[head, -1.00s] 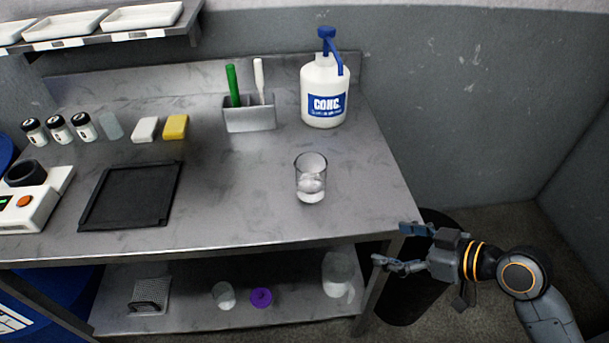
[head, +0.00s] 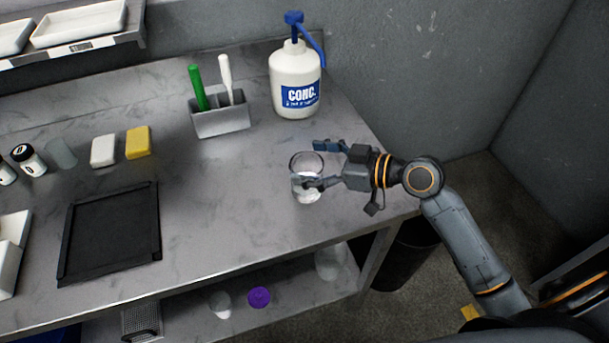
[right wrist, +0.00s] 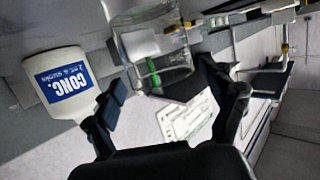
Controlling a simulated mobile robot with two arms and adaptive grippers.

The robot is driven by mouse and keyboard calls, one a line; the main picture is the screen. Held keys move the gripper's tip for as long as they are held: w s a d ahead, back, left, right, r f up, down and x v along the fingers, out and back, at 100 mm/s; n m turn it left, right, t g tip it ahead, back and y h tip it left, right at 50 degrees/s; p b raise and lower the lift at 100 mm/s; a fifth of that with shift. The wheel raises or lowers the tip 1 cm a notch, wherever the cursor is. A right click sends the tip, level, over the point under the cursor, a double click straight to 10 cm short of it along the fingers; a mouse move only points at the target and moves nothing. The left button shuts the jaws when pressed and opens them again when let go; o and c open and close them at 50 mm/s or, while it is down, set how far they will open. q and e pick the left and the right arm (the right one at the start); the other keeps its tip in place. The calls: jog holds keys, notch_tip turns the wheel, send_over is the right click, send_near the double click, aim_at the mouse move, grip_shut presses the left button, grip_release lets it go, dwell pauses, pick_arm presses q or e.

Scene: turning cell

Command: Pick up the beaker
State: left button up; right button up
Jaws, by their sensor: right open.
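The beaker (head: 308,194) is a clear glass standing upright on the steel bench, with some clear contents low in it. My right gripper (head: 309,164) is open at the beaker's right side. In the head view one finger crosses in front of the glass and the other lies behind it at the right. In the right wrist view the beaker (right wrist: 150,40) shows at the fingertips, between the two spread fingers. I cannot tell whether either finger touches it. My left gripper is out of view.
A white CONC. pump bottle (head: 296,85) stands behind the beaker, and a grey holder (head: 221,121) with green and white handles is back left. A black tray (head: 110,232) lies left. The bench around the beaker is clear. A lower shelf (head: 285,300) holds a purple item.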

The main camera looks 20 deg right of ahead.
aim_at(293, 163)
jog(key=shift+w+a+f+p, duration=0.2)
jog(key=shift+w+a+p, duration=0.15)
jog(key=shift+a+p, duration=0.2)
jog(key=x, duration=0.1)
jog(key=p+x, duration=0.1)
jog(key=x, duration=0.1)
jog(key=shift+w+a+f, duration=0.1)
jog(key=shift+a+f, duration=0.1)
jog(key=shift+f, duration=0.1)
jog(key=shift+a+f, duration=0.1)
jog(key=c, duration=1.3)
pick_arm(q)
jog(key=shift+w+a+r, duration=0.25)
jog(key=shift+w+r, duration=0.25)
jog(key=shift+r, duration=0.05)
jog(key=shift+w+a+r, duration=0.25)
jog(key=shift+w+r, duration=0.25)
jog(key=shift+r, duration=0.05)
pick_arm(e)
jog(key=shift+c, duration=0.4)
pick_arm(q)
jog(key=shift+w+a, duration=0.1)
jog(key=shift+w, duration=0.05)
pick_arm(e)
jog(key=shift+c, duration=0.6)
